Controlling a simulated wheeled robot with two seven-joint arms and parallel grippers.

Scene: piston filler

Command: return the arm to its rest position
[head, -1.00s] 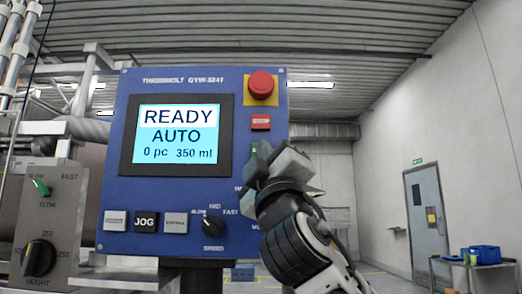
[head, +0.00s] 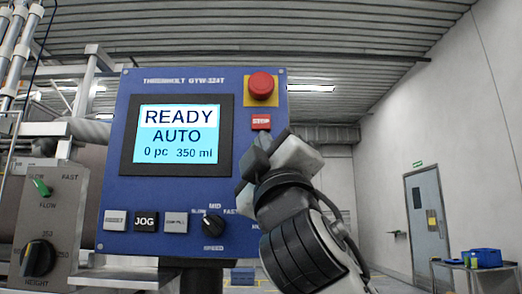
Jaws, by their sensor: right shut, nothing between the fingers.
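My right gripper (head: 258,153) is shut and empty, in front of the right part of the blue control panel (head: 171,86). It hides the panel's lower right area, where a green button showed before. Whether it touches the panel I cannot tell. The lit screen (head: 177,134) reads READY, AUTO, 0 pc, 350 ml. Above the gripper are the red mushroom button (head: 262,85) on a yellow plate and the red stop button (head: 261,122). The JOG button (head: 146,221) and the black speed knob (head: 212,225) sit along the bottom. My left gripper is out of view.
A cart (head: 480,266) with blue bins and a grey door (head: 427,222) are far right. Space right of my arm looks open.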

